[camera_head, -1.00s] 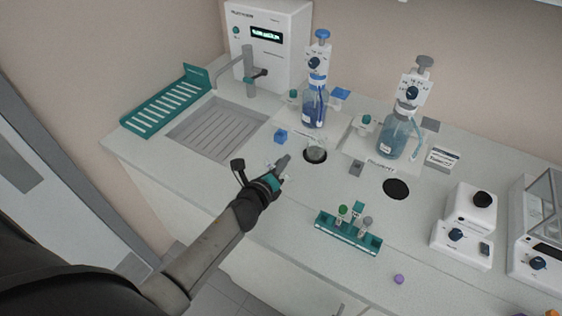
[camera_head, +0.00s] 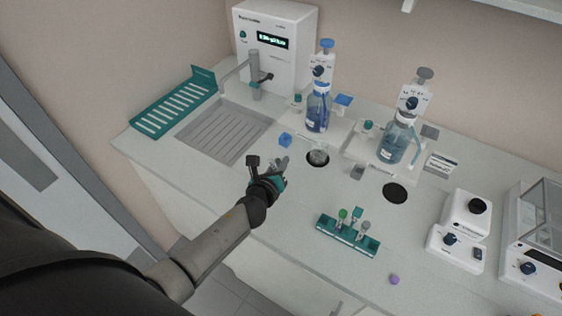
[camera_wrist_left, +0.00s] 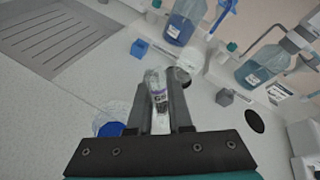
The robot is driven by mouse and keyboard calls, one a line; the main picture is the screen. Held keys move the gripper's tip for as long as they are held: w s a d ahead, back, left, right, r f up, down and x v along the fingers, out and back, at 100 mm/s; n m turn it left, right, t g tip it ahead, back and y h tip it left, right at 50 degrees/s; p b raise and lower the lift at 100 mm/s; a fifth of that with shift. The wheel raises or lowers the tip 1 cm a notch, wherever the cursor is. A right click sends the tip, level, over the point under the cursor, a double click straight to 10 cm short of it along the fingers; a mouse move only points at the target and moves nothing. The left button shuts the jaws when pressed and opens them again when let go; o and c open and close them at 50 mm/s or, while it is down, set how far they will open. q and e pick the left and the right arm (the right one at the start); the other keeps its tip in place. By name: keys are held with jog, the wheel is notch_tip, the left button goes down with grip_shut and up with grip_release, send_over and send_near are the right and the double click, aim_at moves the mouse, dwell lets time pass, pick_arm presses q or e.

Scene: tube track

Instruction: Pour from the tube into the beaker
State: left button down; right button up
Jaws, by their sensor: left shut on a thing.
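My left gripper (camera_head: 281,168) is over the bench, to the left of the beaker (camera_head: 318,157) in the head view. In the left wrist view its two dark fingers (camera_wrist_left: 168,102) are shut on a clear tube (camera_wrist_left: 158,93) with a purple-marked label. Its contents and exact tilt cannot be made out. The small clear glass beaker stands on a dark round spot below the blue bottle. In the left wrist view, clear glass (camera_wrist_left: 185,74), probably the beaker, is partly hidden behind the right finger, apart from the tube. My right gripper is not in view.
A green rack (camera_head: 347,236) with several capped tubes stands at front centre. Dispenser bottles (camera_head: 318,108) (camera_head: 394,140) stand behind the beaker. A blue cube (camera_head: 285,139) and a sink (camera_head: 225,132) lie left. A clear round item with a blue disc (camera_wrist_left: 110,129) shows beside the left finger.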

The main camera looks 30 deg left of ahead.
pick_arm(q)
jog(key=d+m+y+p, duration=0.1)
jog(key=w+d+m+g+y+p, duration=0.1)
jog(key=m, duration=0.1)
jog(key=shift+d+p, duration=0.3)
jog(key=shift+d, duration=0.1)
